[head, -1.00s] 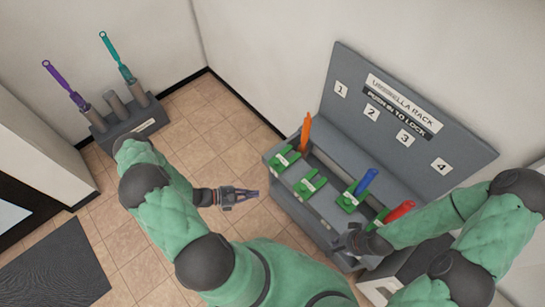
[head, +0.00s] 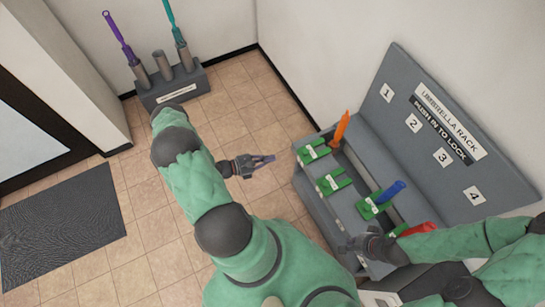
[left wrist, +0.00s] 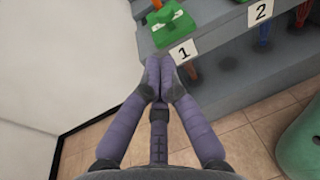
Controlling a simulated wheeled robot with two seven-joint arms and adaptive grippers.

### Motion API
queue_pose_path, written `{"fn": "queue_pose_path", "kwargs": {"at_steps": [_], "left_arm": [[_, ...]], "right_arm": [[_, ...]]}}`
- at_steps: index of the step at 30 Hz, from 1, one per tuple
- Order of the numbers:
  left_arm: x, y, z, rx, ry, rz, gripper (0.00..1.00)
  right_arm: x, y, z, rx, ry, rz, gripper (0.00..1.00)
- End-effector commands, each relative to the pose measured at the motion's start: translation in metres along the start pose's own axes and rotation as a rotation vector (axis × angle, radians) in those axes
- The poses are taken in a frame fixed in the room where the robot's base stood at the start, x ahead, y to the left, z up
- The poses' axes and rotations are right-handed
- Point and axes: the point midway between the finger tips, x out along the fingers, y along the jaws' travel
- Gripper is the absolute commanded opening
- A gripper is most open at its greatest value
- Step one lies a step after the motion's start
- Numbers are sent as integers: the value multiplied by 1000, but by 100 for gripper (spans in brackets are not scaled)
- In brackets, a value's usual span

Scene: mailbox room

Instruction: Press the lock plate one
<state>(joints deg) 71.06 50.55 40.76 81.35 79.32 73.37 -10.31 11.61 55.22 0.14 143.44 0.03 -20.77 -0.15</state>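The umbrella rack holds a row of green lock plates. Lock plate one (head: 314,151) is the leftmost in the head view, by the orange umbrella (head: 341,127). In the left wrist view, a green plate (left wrist: 172,22) sits above the front label 1 (left wrist: 183,52). My left gripper (head: 272,159) is left of the rack, apart from the plate. In the left wrist view its fingertips (left wrist: 160,75) are together and empty, below the plate in the picture. My right gripper (head: 345,243) is at the rack's right front; its fingers are too small to judge.
The rack (head: 437,160) stands against the wall, with a blue umbrella (head: 394,190) and a red one (head: 416,229). A grey stand (head: 177,88) with purple and teal umbrellas is at the back left. A dark mat (head: 65,232) lies left. Tiled floor between is clear.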

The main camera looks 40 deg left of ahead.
Motion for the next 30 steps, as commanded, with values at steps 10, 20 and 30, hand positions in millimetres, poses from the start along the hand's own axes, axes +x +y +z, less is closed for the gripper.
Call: {"fn": "queue_pose_path", "kwargs": {"at_steps": [10,20,30], "left_arm": [[67,-2,-1,1,-1,-6,0],[109,-1,-1,0,0,-2,0],[116,0,0,0,0,-1,0]], "right_arm": [[14,5,-1,0,0,0,0],[23,8,-1,0,0,0,0],[24,9,-1,0,0,0,0]]}}
